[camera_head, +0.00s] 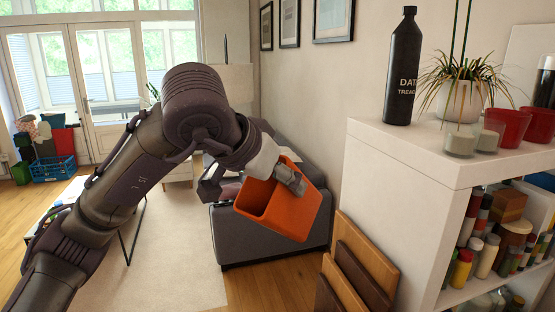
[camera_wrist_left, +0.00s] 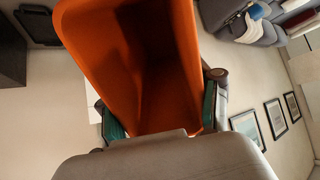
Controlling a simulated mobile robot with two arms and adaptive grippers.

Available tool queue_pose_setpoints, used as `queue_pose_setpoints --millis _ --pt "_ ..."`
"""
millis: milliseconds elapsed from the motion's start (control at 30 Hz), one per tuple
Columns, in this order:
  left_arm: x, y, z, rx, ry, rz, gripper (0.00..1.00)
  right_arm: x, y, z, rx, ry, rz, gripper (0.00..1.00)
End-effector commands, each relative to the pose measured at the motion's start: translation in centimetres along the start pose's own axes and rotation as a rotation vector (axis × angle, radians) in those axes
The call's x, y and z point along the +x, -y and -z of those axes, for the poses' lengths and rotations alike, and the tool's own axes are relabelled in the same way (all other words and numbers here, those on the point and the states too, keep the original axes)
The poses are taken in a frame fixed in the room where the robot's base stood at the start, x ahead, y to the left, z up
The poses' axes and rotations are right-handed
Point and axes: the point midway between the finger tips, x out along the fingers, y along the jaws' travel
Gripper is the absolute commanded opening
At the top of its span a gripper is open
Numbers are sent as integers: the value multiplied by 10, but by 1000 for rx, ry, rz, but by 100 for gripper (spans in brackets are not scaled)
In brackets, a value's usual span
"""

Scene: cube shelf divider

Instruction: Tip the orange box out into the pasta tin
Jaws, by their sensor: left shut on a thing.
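An open-topped orange box (camera_head: 281,208) hangs in the air in front of the grey sofa in the head view, tilted with its mouth toward the left. My left gripper (camera_head: 290,180) is shut on it at its upper wall. The left wrist view looks into the orange box (camera_wrist_left: 150,60), with the left gripper's green-padded fingers (camera_wrist_left: 160,117) on either side of it. The inside that shows looks empty, though its depth is dark. I see no pasta tin that I can identify in either view. My right gripper does not show.
A white shelf (camera_head: 410,150) stands at the right, with a dark bottle (camera_head: 403,70), a potted plant (camera_head: 460,100) and red bowls (camera_head: 507,126) on top and jars inside. Wooden boards (camera_head: 358,270) lean beside it. A grey sofa (camera_head: 240,240) stands behind the box.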

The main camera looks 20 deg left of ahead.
Motion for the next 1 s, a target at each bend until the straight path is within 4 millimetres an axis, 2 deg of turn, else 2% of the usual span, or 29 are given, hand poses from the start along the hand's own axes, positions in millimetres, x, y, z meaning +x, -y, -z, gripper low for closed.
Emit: queue_pose_setpoints --millis 33,133,367,600,800,1000 --pt "-6 0 7 -1 23 -2 15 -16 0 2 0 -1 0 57" --pt "-7 -1 10 1 69 -2 15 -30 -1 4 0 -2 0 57" --pt "-9 -1 12 -1 371 0 15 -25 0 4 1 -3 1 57" --pt "-10 0 3 0 630 4 15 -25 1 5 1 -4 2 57" --pt "-9 0 -4 0 757 2 15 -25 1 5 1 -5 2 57" --pt "-8 0 -8 0 805 0 15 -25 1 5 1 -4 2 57"
